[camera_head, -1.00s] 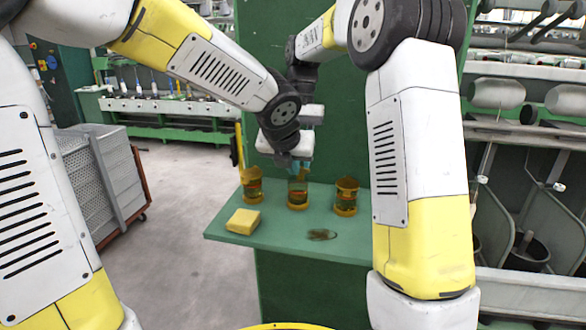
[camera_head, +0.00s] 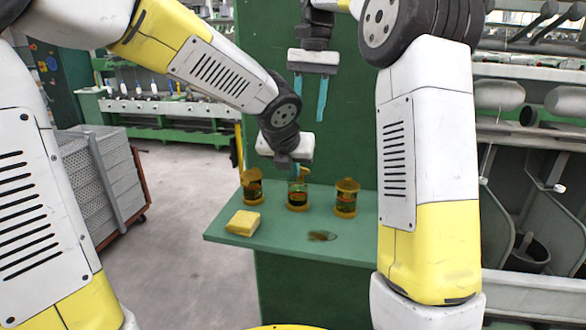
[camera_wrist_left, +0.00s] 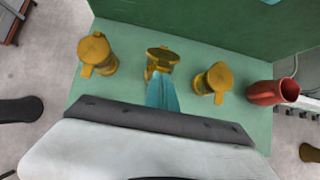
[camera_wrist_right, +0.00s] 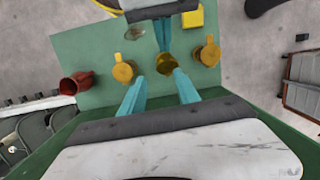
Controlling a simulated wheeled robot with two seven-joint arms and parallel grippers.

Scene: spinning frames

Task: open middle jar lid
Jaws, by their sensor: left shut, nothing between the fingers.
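Three dark jars with amber lids stand in a row on the green shelf: the left jar (camera_head: 252,187), the middle jar (camera_head: 297,199) and the right jar (camera_head: 345,200). The middle jar's lid (camera_head: 304,172) seems raised at the back; the middle jar also shows in the right wrist view (camera_wrist_right: 166,64), where its top looks dark and open. My left gripper (camera_head: 295,174) points down at the middle jar's top, teal fingers together and empty; whether they touch it is unclear. My right gripper (camera_head: 311,118) hangs well above the jars, its fingers apart and empty.
A yellow sponge (camera_head: 242,223) lies at the shelf's front left. A small flat oval item (camera_head: 321,236) lies in front of the jars. A green panel rises behind the shelf.

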